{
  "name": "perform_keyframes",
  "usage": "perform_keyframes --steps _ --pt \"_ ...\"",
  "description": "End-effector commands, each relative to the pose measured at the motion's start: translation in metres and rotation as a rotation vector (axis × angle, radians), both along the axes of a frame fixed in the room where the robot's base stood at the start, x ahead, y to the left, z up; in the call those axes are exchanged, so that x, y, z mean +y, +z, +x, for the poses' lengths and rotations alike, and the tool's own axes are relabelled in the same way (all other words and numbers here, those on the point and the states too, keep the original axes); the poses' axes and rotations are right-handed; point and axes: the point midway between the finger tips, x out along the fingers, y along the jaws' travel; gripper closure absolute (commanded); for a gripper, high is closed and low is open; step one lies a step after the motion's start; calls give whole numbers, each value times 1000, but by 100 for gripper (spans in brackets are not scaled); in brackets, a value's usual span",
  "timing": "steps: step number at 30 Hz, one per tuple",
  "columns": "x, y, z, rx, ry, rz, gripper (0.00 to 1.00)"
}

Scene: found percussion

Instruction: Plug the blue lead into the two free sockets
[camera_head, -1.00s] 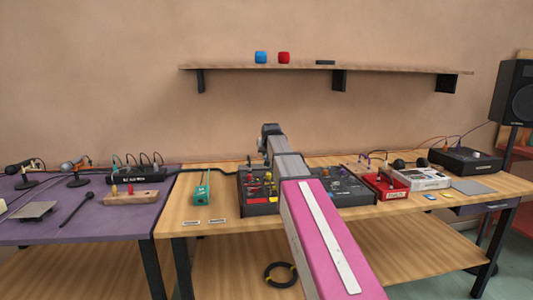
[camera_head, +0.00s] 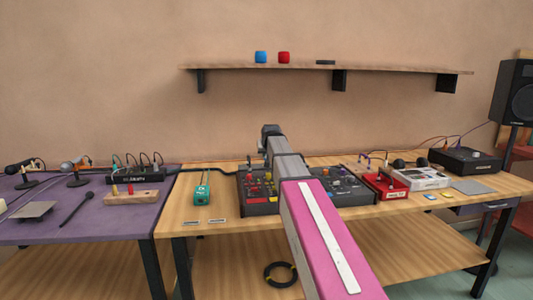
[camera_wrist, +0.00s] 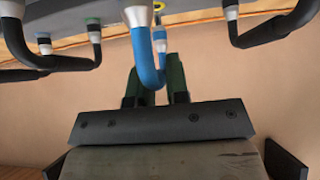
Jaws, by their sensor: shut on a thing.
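My gripper (camera_wrist: 154,82) shows in the wrist view with two dark green fingers, shut on the blue lead (camera_wrist: 147,68). The lead is a short bent piece, its lower part between the fingers. It has pale collars at its upper ends, one at the top edge (camera_wrist: 138,14) and one beside it (camera_wrist: 159,34). The collars lie close to a grey unit (camera_wrist: 68,12); I cannot tell whether either plug is in a socket. The free sockets cannot be made out. In the head view my arm hides the lead and most of the gripper over the dark knobbed unit (camera_head: 260,207).
Black leads with pale collars (camera_wrist: 268,38) (camera_wrist: 84,62) hang on both sides of the gripper in the wrist view. A teal box (camera_head: 202,195) stands left of the dark unit and a red box (camera_head: 386,187) right of it. A shelf (camera_head: 400,70) runs above.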

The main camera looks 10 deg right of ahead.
Motion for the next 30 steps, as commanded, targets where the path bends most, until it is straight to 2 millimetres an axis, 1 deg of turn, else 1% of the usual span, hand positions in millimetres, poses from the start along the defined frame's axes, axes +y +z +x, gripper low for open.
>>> perform_keyframes --steps 30 --pt "0 -22 0 0 0 0 100"
